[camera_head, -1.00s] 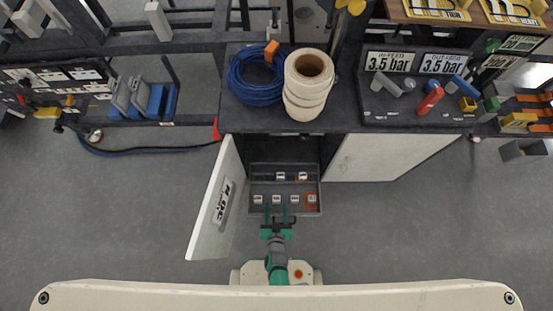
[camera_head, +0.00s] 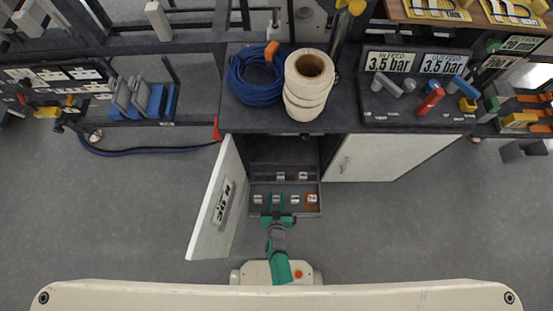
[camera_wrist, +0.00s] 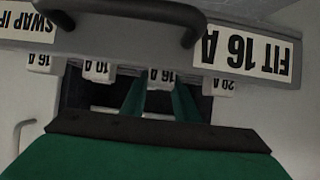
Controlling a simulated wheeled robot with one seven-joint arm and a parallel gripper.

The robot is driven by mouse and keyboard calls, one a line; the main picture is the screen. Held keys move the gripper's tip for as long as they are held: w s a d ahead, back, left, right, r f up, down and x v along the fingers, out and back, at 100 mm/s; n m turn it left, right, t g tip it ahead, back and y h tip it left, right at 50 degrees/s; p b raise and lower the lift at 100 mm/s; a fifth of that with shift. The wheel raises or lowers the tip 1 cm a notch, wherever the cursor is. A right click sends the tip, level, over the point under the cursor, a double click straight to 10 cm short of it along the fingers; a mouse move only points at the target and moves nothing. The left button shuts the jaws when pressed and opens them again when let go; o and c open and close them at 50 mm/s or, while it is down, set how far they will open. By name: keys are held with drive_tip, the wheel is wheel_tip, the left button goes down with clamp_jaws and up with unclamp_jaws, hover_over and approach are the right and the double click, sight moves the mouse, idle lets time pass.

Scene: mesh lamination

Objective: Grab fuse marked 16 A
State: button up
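Several small white fuses sit in a grey drawer tray (camera_head: 286,211) in the open cabinet. In the wrist view their labels are upside down. One fuse marked 16 A (camera_wrist: 160,76) lies between my green fingertips. A 10 A fuse (camera_wrist: 99,70) is left of it, a 20 A fuse (camera_wrist: 220,84) is right, and another 16 A fuse (camera_wrist: 40,62) is at far left. My gripper (camera_wrist: 159,92) looks open, with its fingers on either side of the middle 16 A fuse; contact cannot be made out. In the head view my gripper (camera_head: 277,213) is at the tray's front row.
A grey panel with a black handle (camera_wrist: 193,28) and a "FIT 16 A" label (camera_wrist: 245,50) runs across the wrist view. The open cabinet door (camera_head: 212,215) stands left of my arm; a second door (camera_head: 375,158) is at right. A blue coil (camera_head: 252,85) lies on top.

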drive_tip(key=shift+c, duration=0.8)
drive_tip(key=shift+r, duration=0.15)
